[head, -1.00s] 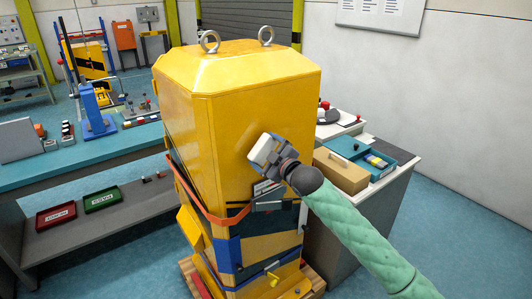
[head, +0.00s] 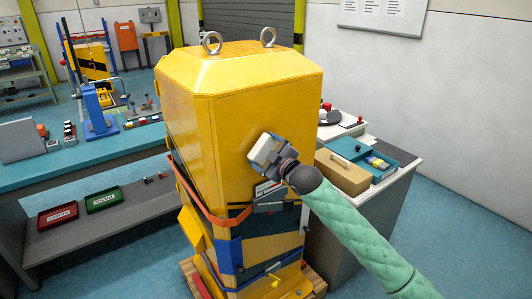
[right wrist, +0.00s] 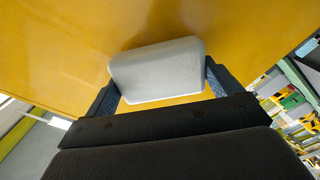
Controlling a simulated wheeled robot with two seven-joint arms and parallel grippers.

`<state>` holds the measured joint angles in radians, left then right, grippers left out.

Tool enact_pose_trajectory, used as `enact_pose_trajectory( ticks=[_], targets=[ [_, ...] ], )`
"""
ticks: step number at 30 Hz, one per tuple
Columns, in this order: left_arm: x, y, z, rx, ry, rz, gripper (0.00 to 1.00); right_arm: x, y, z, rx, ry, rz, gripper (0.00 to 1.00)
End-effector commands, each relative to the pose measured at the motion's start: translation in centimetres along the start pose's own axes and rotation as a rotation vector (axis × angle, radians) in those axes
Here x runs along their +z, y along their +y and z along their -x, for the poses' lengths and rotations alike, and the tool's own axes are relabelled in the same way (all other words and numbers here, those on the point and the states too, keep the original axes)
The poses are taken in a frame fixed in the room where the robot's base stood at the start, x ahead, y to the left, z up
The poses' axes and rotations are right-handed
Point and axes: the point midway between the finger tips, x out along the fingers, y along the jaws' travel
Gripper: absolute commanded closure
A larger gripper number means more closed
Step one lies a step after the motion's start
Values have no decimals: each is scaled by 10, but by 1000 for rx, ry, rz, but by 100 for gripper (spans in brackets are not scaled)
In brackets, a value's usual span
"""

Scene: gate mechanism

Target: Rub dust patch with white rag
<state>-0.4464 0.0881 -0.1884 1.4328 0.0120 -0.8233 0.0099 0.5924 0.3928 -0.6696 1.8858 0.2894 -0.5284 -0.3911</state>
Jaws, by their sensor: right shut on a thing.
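The white rag (head: 263,149) is a pale block-shaped pad held in my right gripper (head: 270,153), against or very close to the front face of the yellow cabinet (head: 228,130). In the right wrist view, the rag (right wrist: 157,70) sits between the two fingers of my right gripper (right wrist: 160,88), with the yellow surface (right wrist: 60,50) right behind it. I cannot tell whether the rag touches the surface. No dust patch can be made out; it may be hidden behind the rag. My left gripper is not in view.
An orange strap (head: 215,216) wraps the cabinet below the rag. A grey side table with a brown box (head: 342,172) and a teal tray (head: 388,175) stands to the right. A teal workbench (head: 40,181) is at the left. Two lifting rings top the cabinet.

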Motion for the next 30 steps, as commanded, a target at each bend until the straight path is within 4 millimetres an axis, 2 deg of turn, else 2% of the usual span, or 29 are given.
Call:
enact_pose_trajectory(
  ticks=[23, 30],
  targets=[
    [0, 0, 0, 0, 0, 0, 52, 0, 0, -11, 0, 0, 0, 28],
    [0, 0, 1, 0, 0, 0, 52, 8, 8, -10, -1, -2, 1, 28]
  ],
)
